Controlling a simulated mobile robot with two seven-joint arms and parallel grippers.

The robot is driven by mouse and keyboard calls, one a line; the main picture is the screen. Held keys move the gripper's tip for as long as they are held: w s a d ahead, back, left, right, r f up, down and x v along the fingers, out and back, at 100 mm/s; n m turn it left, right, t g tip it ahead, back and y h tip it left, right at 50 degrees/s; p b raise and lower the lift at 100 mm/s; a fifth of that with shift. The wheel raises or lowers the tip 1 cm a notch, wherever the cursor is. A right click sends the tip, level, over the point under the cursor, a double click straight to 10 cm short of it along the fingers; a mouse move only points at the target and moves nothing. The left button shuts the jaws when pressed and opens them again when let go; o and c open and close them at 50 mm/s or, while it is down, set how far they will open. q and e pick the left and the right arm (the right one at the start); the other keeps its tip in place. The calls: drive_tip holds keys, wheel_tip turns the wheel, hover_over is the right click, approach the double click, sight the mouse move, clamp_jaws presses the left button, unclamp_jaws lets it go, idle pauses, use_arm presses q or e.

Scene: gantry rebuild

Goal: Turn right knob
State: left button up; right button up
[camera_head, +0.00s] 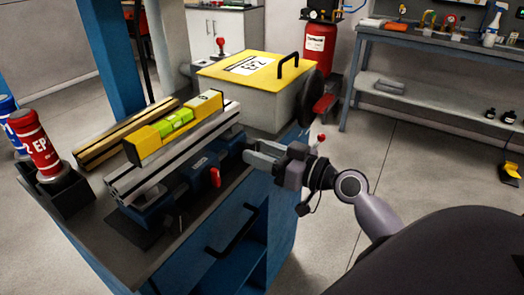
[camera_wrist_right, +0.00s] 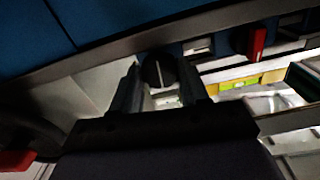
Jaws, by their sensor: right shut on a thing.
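The right knob (camera_wrist_right: 159,72) shows in the wrist view as a round black dial with a pale line across its face. My right gripper (camera_head: 254,153) reaches in from the right to the end of the bench, beside the metal rail assembly. In the wrist view its two fingers stand on either side of the knob, and it is shut on it. In the head view the knob is hidden at the fingertips. My left gripper is out of view.
A yellow level (camera_head: 176,127) lies on the aluminium rail (camera_head: 150,176). A yellow-lidded box (camera_head: 256,70) stands behind the gripper. Red and blue bottles stand at the left in a dark holder. The floor right of the bench is clear up to the shelf (camera_head: 430,55).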

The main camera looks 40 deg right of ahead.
drive_tip(key=shift+m, duration=1.1)
drive_tip(key=shift+p, duration=0.3)
drive_tip(key=o, duration=1.1)
drive_tip(key=shift+c, duration=0.2)
drive_tip(key=b+v, duration=0.2)
drive_tip(key=v, duration=0.5)
drive_tip(key=shift+b, duration=0.4)
